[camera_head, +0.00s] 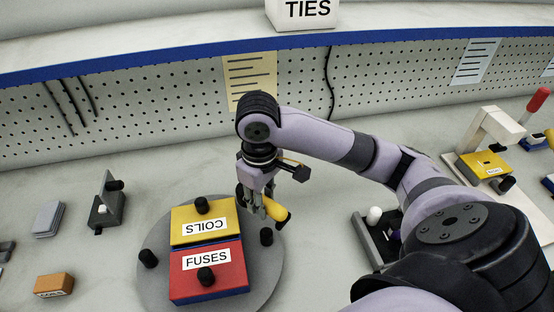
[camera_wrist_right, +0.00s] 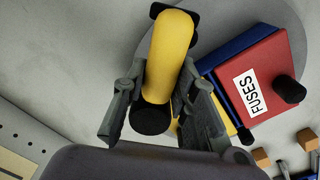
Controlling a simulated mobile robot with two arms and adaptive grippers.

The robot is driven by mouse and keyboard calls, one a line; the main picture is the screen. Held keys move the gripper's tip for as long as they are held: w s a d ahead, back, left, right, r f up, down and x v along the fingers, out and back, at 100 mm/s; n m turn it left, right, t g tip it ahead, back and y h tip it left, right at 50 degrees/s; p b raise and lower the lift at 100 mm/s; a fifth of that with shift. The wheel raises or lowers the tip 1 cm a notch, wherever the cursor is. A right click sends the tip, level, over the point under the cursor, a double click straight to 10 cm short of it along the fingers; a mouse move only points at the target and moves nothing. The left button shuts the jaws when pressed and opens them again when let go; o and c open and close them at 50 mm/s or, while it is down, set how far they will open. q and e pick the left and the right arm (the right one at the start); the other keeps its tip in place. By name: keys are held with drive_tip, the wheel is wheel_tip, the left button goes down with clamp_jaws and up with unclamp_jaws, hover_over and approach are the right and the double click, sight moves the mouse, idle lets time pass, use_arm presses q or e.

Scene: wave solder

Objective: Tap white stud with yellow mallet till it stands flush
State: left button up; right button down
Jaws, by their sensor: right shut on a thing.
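The yellow mallet (camera_head: 275,206) is in my right gripper (camera_head: 256,208), above the bench at the right edge of the round grey turntable. In the right wrist view the mallet's yellow body (camera_wrist_right: 171,60) has dark ends and sits between the two fingers (camera_wrist_right: 162,100), tilted slightly. A white rounded stud (camera_head: 375,214) stands up from a dark grey fixture (camera_head: 372,244) to the right, partly hidden by my right arm. A small white piece (camera_head: 99,231) also shows on a dark bracket at the left; I cannot tell which is the task's stud. My left gripper is out of view.
The turntable (camera_head: 154,290) carries a yellow COILS lid (camera_head: 186,215) and a red FUSES lid (camera_head: 222,281) with black knobs. An orange block (camera_head: 54,285) lies at the left. A white press-like stand (camera_head: 495,125) is at the right. Bare bench lies behind the turntable.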

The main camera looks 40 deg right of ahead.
drive_tip(key=s+a+r+m, duration=0.2)
drive_tip(key=a, duration=0.3)
drive_tip(key=shift+m, duration=0.4)
